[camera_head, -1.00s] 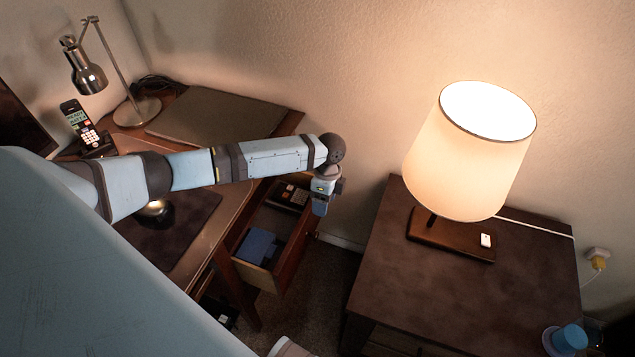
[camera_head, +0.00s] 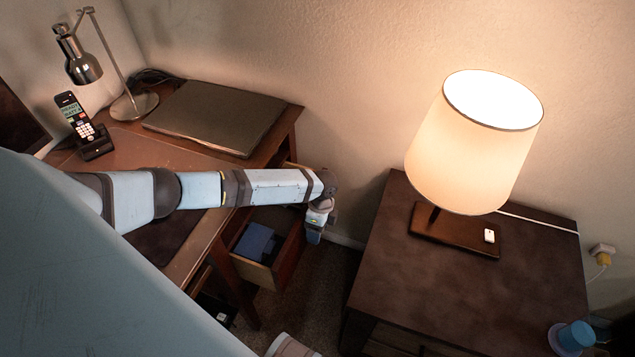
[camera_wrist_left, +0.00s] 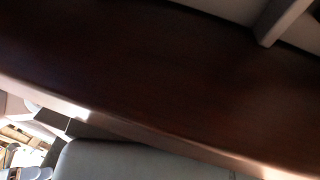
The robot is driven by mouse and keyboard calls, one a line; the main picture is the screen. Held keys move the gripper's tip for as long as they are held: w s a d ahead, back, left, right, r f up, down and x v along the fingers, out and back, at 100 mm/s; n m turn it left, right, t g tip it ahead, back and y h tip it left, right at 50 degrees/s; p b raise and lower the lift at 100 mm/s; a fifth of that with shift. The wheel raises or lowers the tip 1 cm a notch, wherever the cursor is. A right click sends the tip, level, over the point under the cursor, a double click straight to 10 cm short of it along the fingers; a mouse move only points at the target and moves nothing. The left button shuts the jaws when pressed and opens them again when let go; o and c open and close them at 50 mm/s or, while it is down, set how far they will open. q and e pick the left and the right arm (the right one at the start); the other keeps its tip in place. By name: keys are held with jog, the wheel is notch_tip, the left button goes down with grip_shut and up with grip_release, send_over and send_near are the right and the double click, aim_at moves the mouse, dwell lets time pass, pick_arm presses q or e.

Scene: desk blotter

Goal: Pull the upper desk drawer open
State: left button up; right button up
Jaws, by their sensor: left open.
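The upper desk drawer (camera_head: 284,262) stands pulled out from the right side of the wooden desk, its inside showing. A blue object (camera_head: 256,242) lies in it. My left arm crosses above the desk and hides the rear of the drawer. My left gripper (camera_head: 314,237) points down just outside the drawer's front panel and is open. Contact with the panel cannot be told. In the left wrist view a dark wooden panel (camera_wrist_left: 150,75) fills most of the picture, close up, with a grey part at the top right. My right gripper is not in view.
A nightstand (camera_head: 400,285) with a lit lamp (camera_head: 475,145) stands to the right, with a narrow floor gap between it and the drawer. A closed laptop (camera_head: 215,115), a desk phone (camera_head: 85,130) and a metal desk lamp (camera_head: 85,68) stand on the desk.

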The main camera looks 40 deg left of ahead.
pick_arm(q)
grip_shut()
jog(key=w+d, duration=0.2)
jog(key=d, duration=0.6)
jog(key=shift+d, duration=0.2)
grip_release()
jog(key=d+p+v, duration=0.1)
jog(key=p+v, duration=0.1)
jog(key=v, duration=1.1)
jog(key=shift+a+r+p, duration=0.35)
jog(key=shift+a+r, duration=0.05)
jog(key=shift+a, duration=0.1)
